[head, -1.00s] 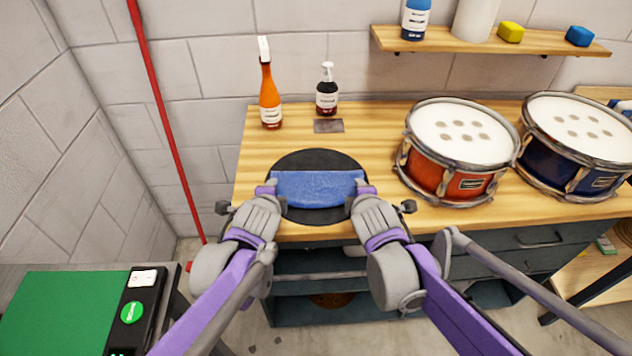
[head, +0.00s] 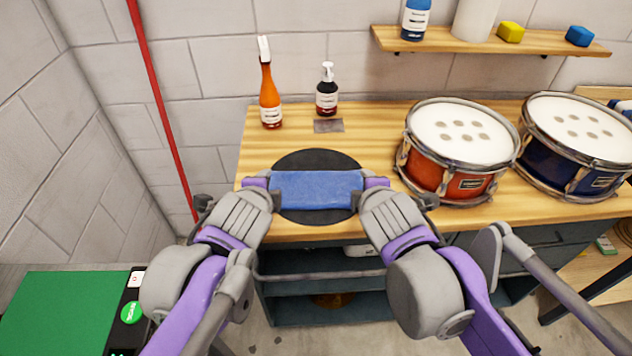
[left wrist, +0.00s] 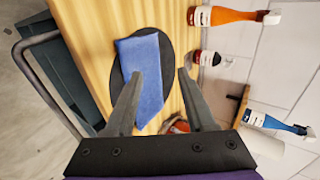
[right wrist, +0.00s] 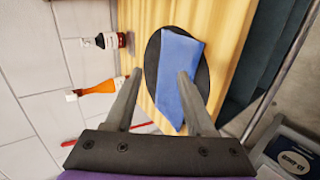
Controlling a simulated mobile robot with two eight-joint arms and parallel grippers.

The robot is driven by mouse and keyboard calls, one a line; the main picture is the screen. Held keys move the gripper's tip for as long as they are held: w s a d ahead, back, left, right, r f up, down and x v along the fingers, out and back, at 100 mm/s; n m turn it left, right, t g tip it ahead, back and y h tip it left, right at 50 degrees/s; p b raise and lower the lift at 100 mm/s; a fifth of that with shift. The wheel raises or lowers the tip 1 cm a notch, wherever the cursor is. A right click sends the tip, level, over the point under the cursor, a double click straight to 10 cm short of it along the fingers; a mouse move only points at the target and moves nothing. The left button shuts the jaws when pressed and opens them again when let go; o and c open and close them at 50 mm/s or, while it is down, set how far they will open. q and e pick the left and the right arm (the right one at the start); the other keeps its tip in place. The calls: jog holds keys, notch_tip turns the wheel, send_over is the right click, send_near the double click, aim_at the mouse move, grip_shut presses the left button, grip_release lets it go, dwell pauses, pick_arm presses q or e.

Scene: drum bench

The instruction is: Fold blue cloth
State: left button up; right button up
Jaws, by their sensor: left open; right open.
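The blue cloth (head: 317,190) lies as a narrow, folded-looking rectangle across the round black pad (head: 318,158) on the wooden bench. My left gripper (head: 258,183) is open at the cloth's left end, and my right gripper (head: 375,183) is open at its right end. In the left wrist view the cloth (left wrist: 148,62) lies beyond the parted fingers, one finger overlapping it. In the right wrist view the cloth (right wrist: 180,62) shows the same way, with one finger in front of it. Neither gripper holds anything. The cloth's underside is hidden.
An orange spray bottle (head: 270,95), a dark pump bottle (head: 327,90) and a small grey plate (head: 328,126) are behind the pad. A red drum (head: 445,180) and a blue drum (head: 550,180) stand to the right. A shelf (head: 480,42) is above.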

pick_arm(q)
jog(key=s+a+f+n+g+p, duration=0.1)
jog(key=s+a+f+n+p, duration=0.1)
jog(key=s+n, duration=0.4)
jog(key=s+a+f+n+g+p, duration=0.2)
jog(key=s+a+f+n, duration=0.1)
jog(key=s+f+n, duration=0.2)
jog(key=s+a+f+n+g+p, duration=0.2)
jog(key=s+f+n, duration=0.1)
jog(key=s+n, duration=0.3)
jog(key=s, duration=0.2)
jog(key=shift+s+a+f+n+p, duration=0.15)
jog(key=shift+s+a+n+p, duration=0.15)
jog(key=shift+s+n+p, duration=0.1)
pick_arm(e)
jog(key=s+d+f+m+g, duration=0.1)
jog(key=s+d+f+m, duration=0.1)
jog(key=s+m, duration=0.4)
jog(key=s+d+f+m+g, duration=0.2)
jog(key=s+d+f+m, duration=0.1)
jog(key=s+f+m, duration=0.2)
jog(key=s+d+f+m+g, duration=0.2)
jog(key=s+f+m, duration=0.1)
jog(key=s+m, duration=0.4)
jog(key=shift+s+d+f, duration=0.15)
jog(key=shift+s+d, duration=0.15)
jog(key=shift+s, duration=0.6)
